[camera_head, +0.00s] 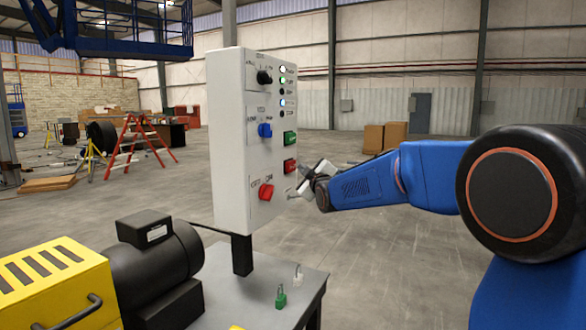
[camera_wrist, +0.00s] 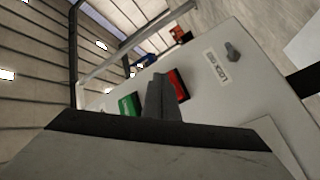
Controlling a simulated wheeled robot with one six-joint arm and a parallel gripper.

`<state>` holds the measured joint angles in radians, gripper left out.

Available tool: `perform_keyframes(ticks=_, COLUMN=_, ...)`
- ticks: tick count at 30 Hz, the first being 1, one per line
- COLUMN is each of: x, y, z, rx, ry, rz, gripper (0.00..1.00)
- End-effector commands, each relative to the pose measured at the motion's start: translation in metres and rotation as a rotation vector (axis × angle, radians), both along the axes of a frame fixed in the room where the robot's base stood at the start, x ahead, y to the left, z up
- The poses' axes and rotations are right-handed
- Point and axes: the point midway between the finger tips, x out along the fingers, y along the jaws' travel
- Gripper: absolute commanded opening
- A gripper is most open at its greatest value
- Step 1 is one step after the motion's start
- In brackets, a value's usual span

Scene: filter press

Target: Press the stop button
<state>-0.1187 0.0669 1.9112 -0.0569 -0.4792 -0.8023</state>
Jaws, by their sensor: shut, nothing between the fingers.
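The white control box (camera_head: 232,150) stands on a post. My gripper (camera_head: 303,174) is shut and empty beside the red button. In the wrist view, the shut fingers (camera_wrist: 162,100) point at the panel between the green button (camera_wrist: 129,104) and the red button (camera_wrist: 178,85). They cover the red button's left edge. I cannot tell whether the tips touch it.
The box front carries a black knob (camera_head: 264,77), a blue knob (camera_head: 265,130) and a red knob (camera_head: 266,192). A grey switch (camera_wrist: 232,51) sits beyond the red button. Below is a grey table (camera_head: 270,305) with a small green padlock (camera_head: 281,300). A black motor (camera_head: 160,260) stands left.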

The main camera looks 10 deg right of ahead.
Motion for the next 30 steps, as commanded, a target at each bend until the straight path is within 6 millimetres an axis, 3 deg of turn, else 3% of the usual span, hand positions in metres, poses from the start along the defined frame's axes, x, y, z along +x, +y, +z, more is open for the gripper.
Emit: perform_keyframes(ticks=30, x=0.0048, y=0.0074, z=0.0006, rx=-0.001, ry=-0.001, rz=0.001, gripper=0.00)
